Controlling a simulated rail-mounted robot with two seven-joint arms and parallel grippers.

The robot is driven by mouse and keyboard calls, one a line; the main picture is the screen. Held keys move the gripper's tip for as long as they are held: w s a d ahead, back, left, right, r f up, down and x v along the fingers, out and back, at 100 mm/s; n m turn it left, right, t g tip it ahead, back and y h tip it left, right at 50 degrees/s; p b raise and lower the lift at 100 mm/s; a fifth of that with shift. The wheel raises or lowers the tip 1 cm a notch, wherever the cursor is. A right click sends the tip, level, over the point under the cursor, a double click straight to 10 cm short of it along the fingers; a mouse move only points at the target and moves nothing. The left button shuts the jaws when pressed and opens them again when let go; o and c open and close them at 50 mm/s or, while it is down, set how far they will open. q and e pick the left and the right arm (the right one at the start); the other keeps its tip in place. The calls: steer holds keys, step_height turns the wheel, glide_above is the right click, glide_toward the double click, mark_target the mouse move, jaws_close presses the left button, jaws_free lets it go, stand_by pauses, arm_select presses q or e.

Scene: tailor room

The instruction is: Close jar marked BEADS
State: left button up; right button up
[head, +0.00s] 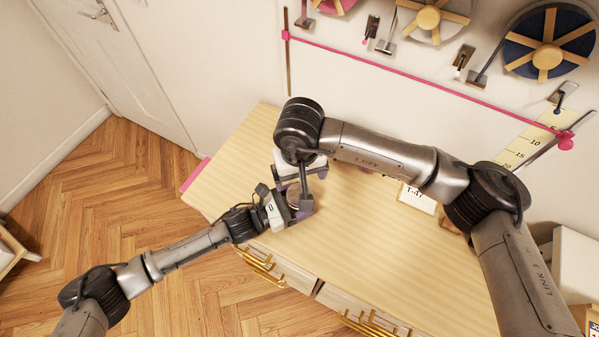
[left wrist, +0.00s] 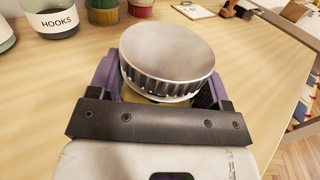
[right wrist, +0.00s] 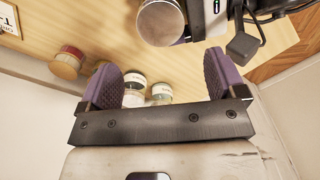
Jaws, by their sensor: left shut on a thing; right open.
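My left gripper (left wrist: 160,88) is shut on a jar (left wrist: 135,96) between its purple pads. A silver lid (left wrist: 167,55) with a ridged edge covers the jar's top and looks slightly tilted; I cannot tell whether it is seated. Only a yellowish strip of the jar shows below it, and no label is visible. The lid also shows in the right wrist view (right wrist: 161,22), ahead of my right gripper (right wrist: 160,78). The right gripper is open and empty, its purple pads apart.
A jar labelled HOOKS (left wrist: 54,22) stands on the table, with red (left wrist: 140,8) and green (left wrist: 103,15) containers nearby. Several jars (right wrist: 160,92) stand below the right gripper. A card (head: 418,198) lies at the back. The wooden tabletop (head: 370,260) is clear in front.

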mark_target(299, 191)
steer(key=shift+f, duration=4)
steer(key=c, duration=0.9)
steer(key=m, duration=0.4)
steer(key=shift+c, duration=0.2)
steer(key=m, duration=0.3)
steer(key=shift+m, duration=0.4)
steer(key=m, duration=1.8)
